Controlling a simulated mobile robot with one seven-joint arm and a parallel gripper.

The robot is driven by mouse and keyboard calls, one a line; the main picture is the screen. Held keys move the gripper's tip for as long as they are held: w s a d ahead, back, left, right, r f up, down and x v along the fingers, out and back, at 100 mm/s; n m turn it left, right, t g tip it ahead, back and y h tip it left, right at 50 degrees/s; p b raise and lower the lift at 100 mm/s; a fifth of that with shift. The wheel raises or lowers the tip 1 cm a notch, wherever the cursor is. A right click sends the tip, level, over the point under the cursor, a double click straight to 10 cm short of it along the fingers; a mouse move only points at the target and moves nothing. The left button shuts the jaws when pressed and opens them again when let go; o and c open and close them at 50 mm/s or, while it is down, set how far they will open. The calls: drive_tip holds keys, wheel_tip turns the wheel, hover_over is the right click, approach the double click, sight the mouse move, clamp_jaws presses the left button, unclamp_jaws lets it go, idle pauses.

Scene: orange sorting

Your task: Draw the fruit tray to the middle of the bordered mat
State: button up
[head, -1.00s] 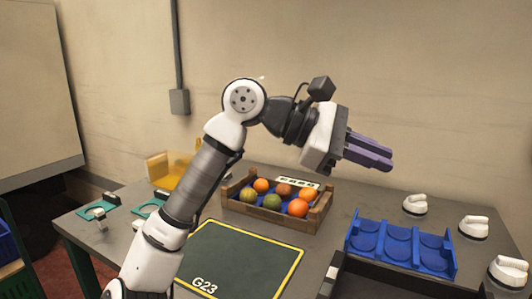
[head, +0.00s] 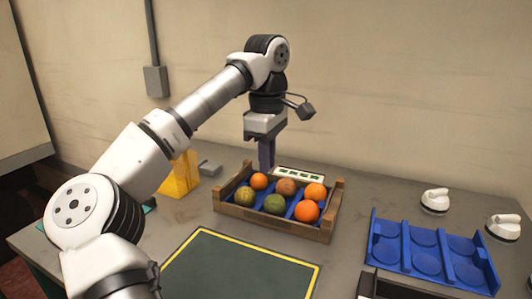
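The fruit tray (head: 270,226) is a wooden crate with a blue inside. It holds several oranges and green and brown fruits. It stands on the grey table behind the bordered mat (head: 240,270), which is dark green with a yellow border. The mat's front part is out of frame. My gripper (head: 266,166) points straight down at the tray's far side, near its back wall. Its purple fingers show as one narrow shape, so their opening cannot be seen. The fingertips are partly hidden behind the tray and fruit, and I cannot tell if they touch the tray.
A blue rack (head: 430,248) with round hollows lies on the right. White knobbed pieces (head: 435,199) stand behind it. A yellow bin (head: 180,175) stands at the back left. A white label card (head: 298,174) shows at the tray's back. My arm spans the left side.

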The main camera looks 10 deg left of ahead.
sight(267, 215)
drive_tip(key=shift+s, duration=0.1)
wheel_tip(267, 215, down, 14)
drive_tip(key=shift+r, duration=0.1)
idle(0.7)
drive_tip(key=shift+c, duration=0.2)
clamp_jaws()
drive_tip(key=shift+s+d, duration=0.1)
